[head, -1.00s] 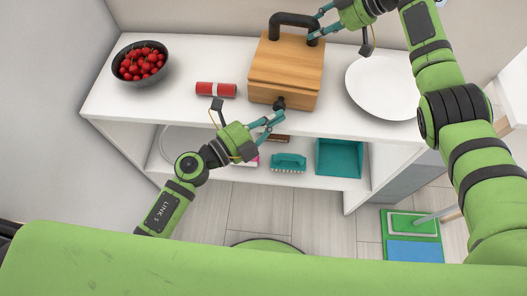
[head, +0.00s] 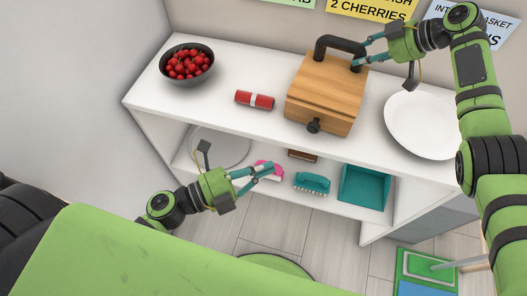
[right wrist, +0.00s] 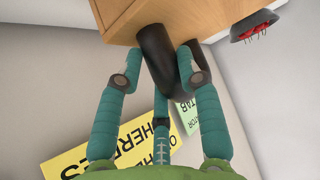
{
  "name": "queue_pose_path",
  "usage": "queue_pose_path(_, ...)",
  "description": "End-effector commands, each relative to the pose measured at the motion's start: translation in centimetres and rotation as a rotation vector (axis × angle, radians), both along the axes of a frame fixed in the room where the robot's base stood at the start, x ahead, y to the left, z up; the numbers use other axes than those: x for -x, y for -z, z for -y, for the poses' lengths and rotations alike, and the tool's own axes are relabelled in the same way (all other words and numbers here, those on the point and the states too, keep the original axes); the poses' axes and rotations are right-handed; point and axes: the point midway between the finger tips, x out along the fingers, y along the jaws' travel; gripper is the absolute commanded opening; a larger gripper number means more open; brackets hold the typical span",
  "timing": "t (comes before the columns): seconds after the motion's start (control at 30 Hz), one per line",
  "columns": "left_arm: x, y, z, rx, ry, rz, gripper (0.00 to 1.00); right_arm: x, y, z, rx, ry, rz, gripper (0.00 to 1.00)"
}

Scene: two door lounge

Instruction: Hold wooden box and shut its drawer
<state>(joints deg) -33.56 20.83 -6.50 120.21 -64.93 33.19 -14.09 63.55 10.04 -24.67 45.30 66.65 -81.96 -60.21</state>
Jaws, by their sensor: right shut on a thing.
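The wooden box (head: 328,90) stands on the white shelf top, with a black handle (head: 340,42) on its upper side and a drawer with a black knob (head: 314,126) at its front.
A bowl of cherries (head: 187,64), a red can (head: 254,100) and a white plate (head: 420,125) share the shelf top (head: 225,110). A teal brush (head: 312,182) and teal bin (head: 364,188) are on the lower shelf. Bare shelf surrounds the can.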

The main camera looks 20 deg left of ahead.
Motion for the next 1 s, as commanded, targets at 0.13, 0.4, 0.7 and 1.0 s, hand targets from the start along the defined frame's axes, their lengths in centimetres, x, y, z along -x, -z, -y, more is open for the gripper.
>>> queue_pose_path(0.13,0.2,0.0,-0.3,-0.001,0.000,0.001,0.00,0.0,0.1,0.0,0.000,0.001,-0.002,0.07)
queue_pose_path(0.4,0.2,0.0,-0.3,-0.001,0.000,0.001,0.00,0.0,0.0,0.0,0.000,0.002,-0.001,0.64)
queue_pose_path(0.7,0.2,0.0,-0.2,-0.001,0.000,0.001,0.00,0.0,0.0,0.1,0.000,0.001,0.001,0.64)
queue_pose_path(1.0,0.2,0.0,-0.2,-0.001,0.000,0.001,0.00,0.7,-2.9,2.8,0.000,0.003,0.004,0.64)
